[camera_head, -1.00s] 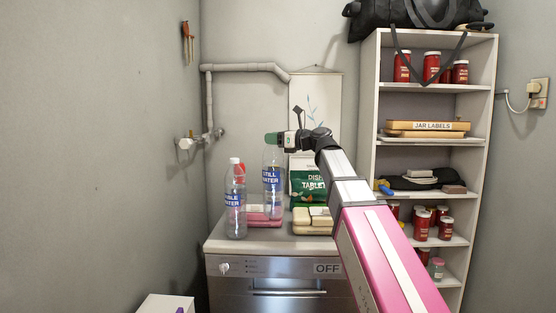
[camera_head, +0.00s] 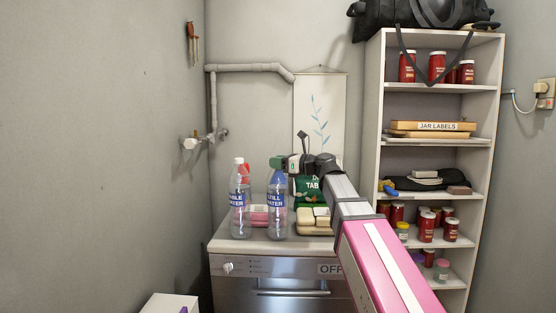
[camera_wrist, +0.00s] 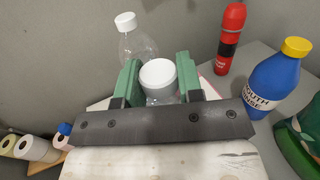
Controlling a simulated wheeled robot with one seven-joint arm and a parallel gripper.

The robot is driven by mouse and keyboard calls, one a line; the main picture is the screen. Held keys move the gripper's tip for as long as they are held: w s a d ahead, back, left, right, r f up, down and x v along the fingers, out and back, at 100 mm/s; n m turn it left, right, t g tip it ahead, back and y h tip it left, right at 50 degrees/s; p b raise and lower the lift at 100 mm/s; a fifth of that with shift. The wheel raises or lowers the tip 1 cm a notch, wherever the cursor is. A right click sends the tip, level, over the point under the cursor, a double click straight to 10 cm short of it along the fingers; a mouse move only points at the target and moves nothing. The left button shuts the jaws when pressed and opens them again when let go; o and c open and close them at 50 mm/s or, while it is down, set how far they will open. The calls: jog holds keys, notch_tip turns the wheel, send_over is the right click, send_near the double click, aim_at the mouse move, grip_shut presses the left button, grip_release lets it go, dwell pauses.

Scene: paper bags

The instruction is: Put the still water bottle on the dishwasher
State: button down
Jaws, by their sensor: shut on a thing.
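The still water bottle (camera_head: 277,212) is clear with a blue label. It is upright at the front of the dishwasher (camera_head: 236,290) top, its base at or very near the surface; I cannot tell whether it touches. My gripper (camera_head: 278,163) is shut on it near the top. In the wrist view its white cap (camera_wrist: 158,74) sits between the green fingers of my gripper (camera_wrist: 158,84). A similar clear bottle with a white cap (camera_head: 239,205), its label partly readable, stands to its left and also shows in the wrist view (camera_wrist: 136,42).
On the dishwasher top are a green dish-tablet bag (camera_head: 309,188) and cream boxes (camera_head: 314,222). The wrist view shows a red bottle (camera_wrist: 230,42) and a blue mouthwash bottle (camera_wrist: 274,84). A shelf unit (camera_head: 374,120) stands right. A wall pipe (camera_head: 245,67) runs behind.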

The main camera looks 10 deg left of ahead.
jog(key=c, duration=0.8)
grip_release()
jog(key=shift+f, duration=0.1)
jog(key=shift+o, duration=0.2)
jog(key=v, duration=1.2)
jog(key=shift+s, duration=0.15)
